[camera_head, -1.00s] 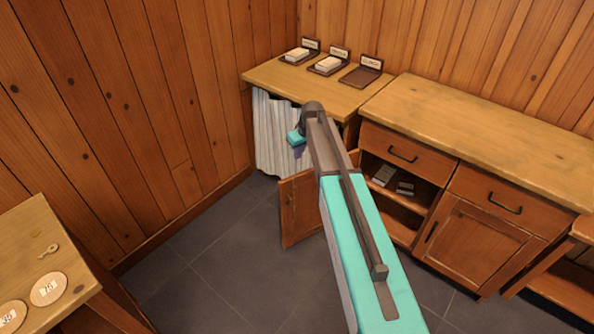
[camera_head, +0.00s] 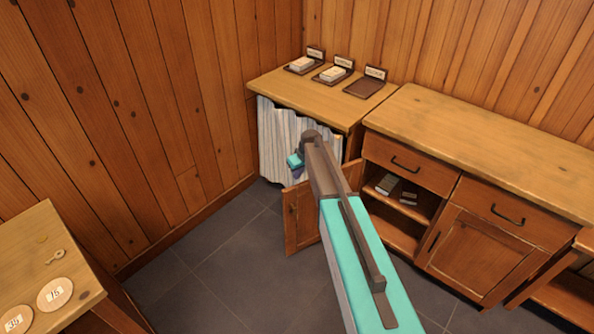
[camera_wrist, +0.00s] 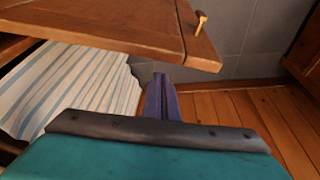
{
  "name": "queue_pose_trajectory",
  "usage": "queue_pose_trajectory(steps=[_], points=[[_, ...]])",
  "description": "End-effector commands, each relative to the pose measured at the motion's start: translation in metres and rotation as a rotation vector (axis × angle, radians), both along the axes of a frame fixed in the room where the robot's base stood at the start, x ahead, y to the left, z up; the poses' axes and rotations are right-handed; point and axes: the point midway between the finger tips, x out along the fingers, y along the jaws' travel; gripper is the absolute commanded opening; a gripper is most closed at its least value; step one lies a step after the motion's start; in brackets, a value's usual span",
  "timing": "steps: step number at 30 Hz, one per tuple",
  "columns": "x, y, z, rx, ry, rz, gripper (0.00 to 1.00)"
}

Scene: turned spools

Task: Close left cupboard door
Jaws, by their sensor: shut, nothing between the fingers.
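The left cupboard door (camera_head: 303,218) is a brown wooden panel. It stands swung open, out over the floor from the right-hand cabinet, and my arm hides part of it. In the wrist view, a wooden panel that looks like this door (camera_wrist: 110,22) crosses the top, with a small brass knob (camera_wrist: 200,22) near its right end. My gripper (camera_head: 298,173) is in front of the striped curtain, just above and left of the door's top edge in the head view. Its purple fingers (camera_wrist: 162,98) are shut and empty, just below the panel in the wrist view; I cannot tell whether they touch it.
The right cupboard door (camera_head: 478,252) is shut. Small boxes (camera_head: 388,184) sit inside the open left compartment. A striped curtain (camera_head: 272,140) hangs under the corner counter (camera_head: 300,92). A table (camera_head: 45,235) stands at lower left. Grey floor (camera_head: 225,250) is clear between.

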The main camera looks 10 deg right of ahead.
Motion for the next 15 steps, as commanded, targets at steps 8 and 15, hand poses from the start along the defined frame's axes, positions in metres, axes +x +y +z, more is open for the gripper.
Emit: queue_pose_trajectory(steps=[8,15], points=[[-0.008,-0.003,-0.008,0.001,-0.001,-0.001,0.0],[-0.025,-0.009,-0.008,0.0,0.001,-0.001,0.0]])
